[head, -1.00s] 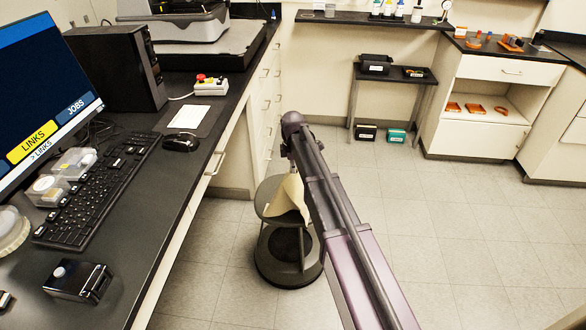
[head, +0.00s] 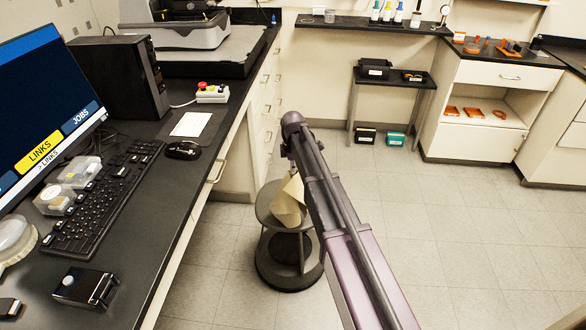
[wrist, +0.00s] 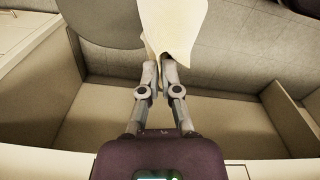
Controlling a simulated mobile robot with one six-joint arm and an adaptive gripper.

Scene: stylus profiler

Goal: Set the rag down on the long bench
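The rag (head: 289,203) is a pale beige cloth. It hangs beside my arm in the head view, in front of the round grey stool. In the wrist view the rag (wrist: 180,28) hangs from my gripper (wrist: 160,68), whose two fingers are closed together on its lower end in that picture. The long bench (head: 150,215) has a black top and runs along the left side of the head view. The rag is off to the right of the bench, apart from it.
On the bench stand a monitor (head: 45,110), keyboard (head: 100,200), mouse (head: 183,150), mouse pad with a white sheet (head: 191,124), red-button box (head: 212,92) and a small black box (head: 86,287). The bench's near front strip is bare. A stool (head: 287,265) stands on the floor beside it.

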